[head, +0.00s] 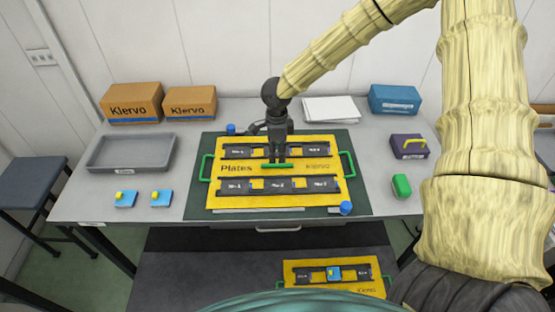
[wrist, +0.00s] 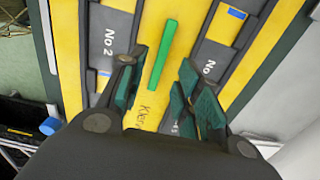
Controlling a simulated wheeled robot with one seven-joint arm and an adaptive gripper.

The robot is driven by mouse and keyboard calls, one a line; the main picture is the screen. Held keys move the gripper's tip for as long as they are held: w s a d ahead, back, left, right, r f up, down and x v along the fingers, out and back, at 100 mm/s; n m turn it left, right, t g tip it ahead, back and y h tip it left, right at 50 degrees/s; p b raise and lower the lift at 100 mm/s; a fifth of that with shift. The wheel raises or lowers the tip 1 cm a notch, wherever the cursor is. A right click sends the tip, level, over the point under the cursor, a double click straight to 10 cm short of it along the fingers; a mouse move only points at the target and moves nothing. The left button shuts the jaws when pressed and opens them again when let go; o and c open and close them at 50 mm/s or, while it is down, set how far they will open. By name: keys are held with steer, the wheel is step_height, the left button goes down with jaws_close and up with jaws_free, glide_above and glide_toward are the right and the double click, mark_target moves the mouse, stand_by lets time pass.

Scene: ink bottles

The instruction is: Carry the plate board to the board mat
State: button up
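The plate board (head: 225,198) is a yellow panel reading "Plates" and "Klervo", with two dark slotted strips and green side handles. It lies on a dark green mat (head: 358,200) on the grey table. A green bar grip (head: 277,166) stands at its middle. My gripper (head: 276,158) points down over this bar. In the wrist view, my gripper's (wrist: 163,60) fingers are apart, with the green bar (wrist: 160,58) between them and a gap on each side. I cannot tell which surface is the board mat.
A blue box (head: 394,98), purple block (head: 408,147) and green block (head: 401,184) are at right. Blue-topped pegs (head: 346,207) flank the board. A smaller yellow board (head: 300,284) lies lower in front.

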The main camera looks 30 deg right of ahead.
mark_target(277, 165)
step_height(277, 165, up, 8)
steer(key=b, duration=0.1)
stand_by(0.7)
